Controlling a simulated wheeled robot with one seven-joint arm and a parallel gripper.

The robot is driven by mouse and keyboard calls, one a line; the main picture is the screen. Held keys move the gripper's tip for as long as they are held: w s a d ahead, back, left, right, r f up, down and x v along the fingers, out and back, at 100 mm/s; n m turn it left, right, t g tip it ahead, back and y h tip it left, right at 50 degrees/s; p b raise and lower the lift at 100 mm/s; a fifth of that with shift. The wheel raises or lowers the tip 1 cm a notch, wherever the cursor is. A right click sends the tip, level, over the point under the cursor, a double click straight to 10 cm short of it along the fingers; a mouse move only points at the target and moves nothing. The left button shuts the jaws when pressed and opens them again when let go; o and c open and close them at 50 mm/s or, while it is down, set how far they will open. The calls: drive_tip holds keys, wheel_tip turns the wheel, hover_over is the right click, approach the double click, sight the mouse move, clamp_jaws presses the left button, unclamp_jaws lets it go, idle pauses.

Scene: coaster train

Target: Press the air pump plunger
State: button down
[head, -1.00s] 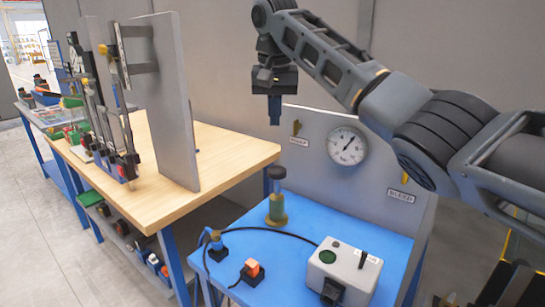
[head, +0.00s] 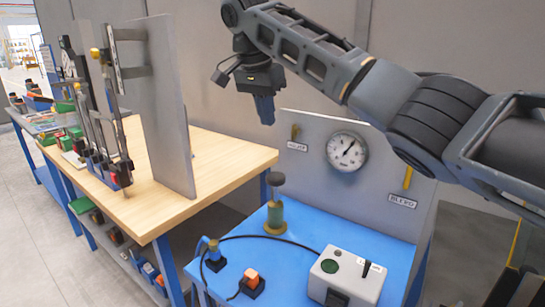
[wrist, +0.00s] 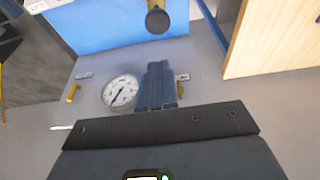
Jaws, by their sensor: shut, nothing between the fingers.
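The air pump (head: 275,213) is a green cylinder with a brass-coloured base. It stands upright on the blue table (head: 330,240). Its dark round plunger knob (head: 278,179) stands above the cylinder on a thin rod. The knob also shows at the top edge of the wrist view (wrist: 157,19). My gripper (head: 266,118) has blue fingers that are shut and empty. It hangs tilted above the pump, clear of the knob. In the wrist view my fingers (wrist: 157,78) point toward the knob with a gap between.
A grey panel with a pressure gauge (head: 346,151), a BLEED label (head: 402,201) and a yellow handle (head: 408,177) stands behind the pump. A grey box (head: 346,276) and an orange button (head: 251,277) sit in front, with a black hose. A wooden bench (head: 225,155) with an upright grey board stands left.

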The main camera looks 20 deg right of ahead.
hover_over(276, 174)
drive_tip(key=f, duration=1.1)
drive_tip(key=shift+s+a+f, duration=0.3)
drive_tip(key=shift+a+f, duration=0.05)
drive_tip(key=shift+a, duration=0.05)
drive_tip(key=shift+f, duration=0.95)
drive_tip(key=shift+w, duration=0.1)
